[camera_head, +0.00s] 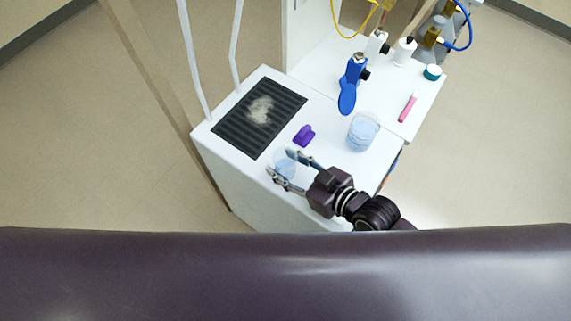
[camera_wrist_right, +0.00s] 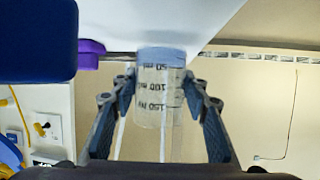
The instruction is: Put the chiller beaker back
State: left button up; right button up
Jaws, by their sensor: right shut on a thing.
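A small clear beaker (camera_head: 285,168) with pale blue contents is between the fingers of my right gripper (camera_head: 281,175), near the front left edge of the white worktop. In the right wrist view the beaker (camera_wrist_right: 160,108) shows dark volume marks, and the fingers of the right gripper (camera_wrist_right: 161,86) close on it from both sides. From these views I cannot tell whether its base touches the worktop. A second, larger beaker (camera_head: 362,133) with pale blue contents stands on the worktop to the right, apart from the gripper. My left gripper is not in view.
A purple object (camera_head: 304,135) lies just behind the held beaker. A dark slatted grille (camera_head: 240,132) with a whitish patch is at the left.

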jog(key=shift+f, duration=0.5)
jog(key=o, duration=1.2)
jog(key=shift+f, duration=0.15)
jog(key=shift+o, duration=0.2)
jog(key=shift+r, duration=0.2)
jog(key=b+v, duration=0.1)
jog(key=v, duration=0.9)
jog(key=shift+s+d+f+b, duration=0.1)
jog(key=shift+s+d+b, duration=0.05)
jog(key=shift+b, duration=0.15)
jog(key=shift+v, duration=0.85)
